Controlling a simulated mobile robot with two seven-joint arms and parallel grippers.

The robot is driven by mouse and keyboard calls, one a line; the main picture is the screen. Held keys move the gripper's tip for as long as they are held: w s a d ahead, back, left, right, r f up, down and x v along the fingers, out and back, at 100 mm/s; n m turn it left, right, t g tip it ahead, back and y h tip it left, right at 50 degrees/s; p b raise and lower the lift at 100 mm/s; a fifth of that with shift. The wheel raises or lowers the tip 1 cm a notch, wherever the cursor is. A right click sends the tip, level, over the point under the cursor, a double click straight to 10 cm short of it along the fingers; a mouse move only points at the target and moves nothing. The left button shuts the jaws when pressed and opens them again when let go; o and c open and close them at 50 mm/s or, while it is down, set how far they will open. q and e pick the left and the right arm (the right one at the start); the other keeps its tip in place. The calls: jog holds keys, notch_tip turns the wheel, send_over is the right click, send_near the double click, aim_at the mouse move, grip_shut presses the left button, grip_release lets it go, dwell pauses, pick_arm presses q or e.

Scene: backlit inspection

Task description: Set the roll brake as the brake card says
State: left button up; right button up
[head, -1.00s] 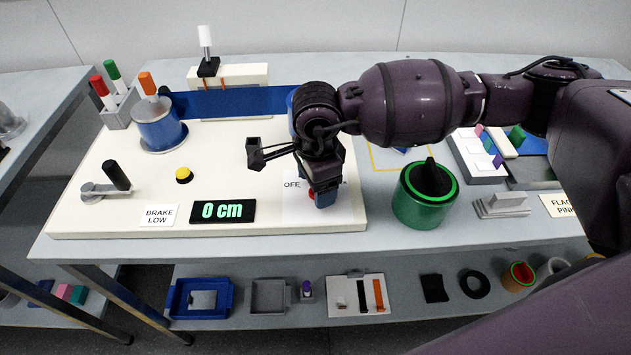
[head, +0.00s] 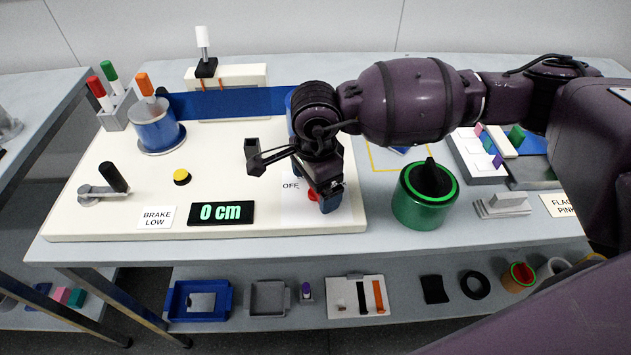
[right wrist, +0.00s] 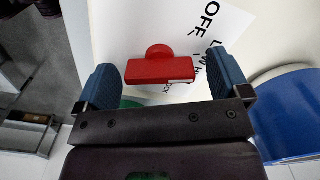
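The brake card (head: 157,217) reads "BRAKE LOW" and lies at the front of the cream board (head: 245,165). The red brake knob (head: 313,195) sits on a white dial sheet (head: 291,207), partly hidden by my right gripper (head: 328,197). In the right wrist view the red knob (right wrist: 159,69) has a bar handle with a white mark at its right lower edge. The sheet shows "OFF", "LOW" and other partly hidden words. My right gripper's blue fingertips (right wrist: 163,82) are wide apart, one on each side of the knob, with gaps visible. My left gripper is out of view.
A display (head: 221,212) reads 0 cm. A yellow button (head: 181,177), a black-handled crank (head: 112,180) and a blue roll (head: 156,126) with a blue band are on the board. A green pot (head: 420,205) stands just right of the board.

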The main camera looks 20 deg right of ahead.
notch_tip(320, 180, up, 11)
jog(key=p, duration=0.1)
dwell(0.7)
jog(key=shift+f, duration=0.15)
